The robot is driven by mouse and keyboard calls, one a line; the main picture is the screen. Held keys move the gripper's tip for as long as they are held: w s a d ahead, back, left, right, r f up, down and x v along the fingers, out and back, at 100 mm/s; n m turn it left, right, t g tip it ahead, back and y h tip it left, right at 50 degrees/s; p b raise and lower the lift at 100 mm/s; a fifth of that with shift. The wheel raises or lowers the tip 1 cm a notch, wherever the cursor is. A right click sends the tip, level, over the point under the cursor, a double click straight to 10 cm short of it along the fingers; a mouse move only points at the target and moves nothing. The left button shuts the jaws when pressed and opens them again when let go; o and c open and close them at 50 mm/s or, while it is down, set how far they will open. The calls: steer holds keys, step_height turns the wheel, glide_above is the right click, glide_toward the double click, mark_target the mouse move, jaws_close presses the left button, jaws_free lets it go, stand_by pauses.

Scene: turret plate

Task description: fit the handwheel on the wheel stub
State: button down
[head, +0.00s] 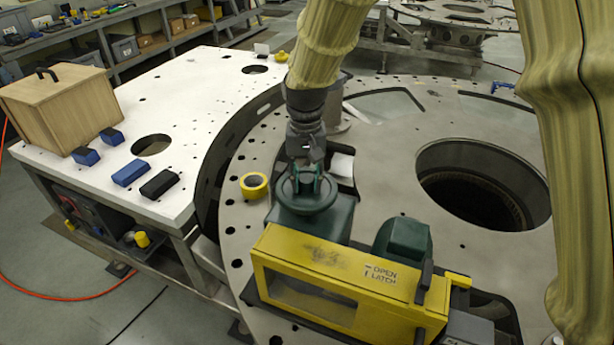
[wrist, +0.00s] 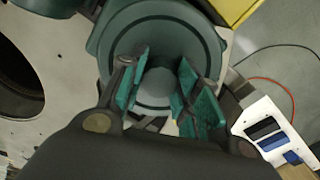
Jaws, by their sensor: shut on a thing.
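The handwheel (head: 306,203) is a dark green round disc. It is at the end of my gripper (head: 307,183), directly above the green housing (head: 308,227) behind the yellow guarded box. In the wrist view my gripper (wrist: 160,92) has its teal finger pads on either side of the round grey-green hub of the handwheel (wrist: 120,45). The gripper is shut on the handwheel. The wheel stub is hidden under the disc, so I cannot tell whether the wheel is seated on it or held just above.
A yellow box (head: 340,262) with a latch label stands close in front, with a green motor (head: 403,240) beside it. A yellow tape roll (head: 254,186) lies on the plate at left. A large round opening (head: 480,190) is at right. A wooden box (head: 62,105) stands on the side table.

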steer(key=shift+f, duration=0.55)
stand_by(0.6)
steer(key=c, duration=1.3)
jaws_free()
steer(key=shift+r, duration=0.1)
steer(key=shift+r+p, duration=2.95)
steer(key=shift+r, duration=2.45)
